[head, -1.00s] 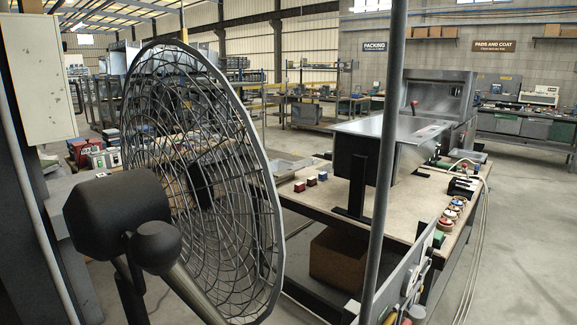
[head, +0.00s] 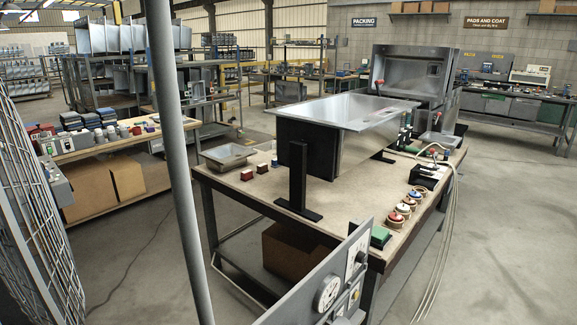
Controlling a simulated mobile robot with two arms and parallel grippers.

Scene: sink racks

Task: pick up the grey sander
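I cannot make out a grey sander in the head view. A small black device (head: 428,174) lies on the right end of the wooden-topped workbench (head: 345,205), but it does not look grey. Several small items on the benches are too small to identify. Neither of my grippers is in view.
A steel sink (head: 350,130) stands on the workbench, with a shallow grey tray (head: 228,155) at its left. A grey pole (head: 175,170) and a wire fan guard (head: 35,215) stand close at left. A panel with gauges (head: 325,285) stands in front. Floor at right is clear.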

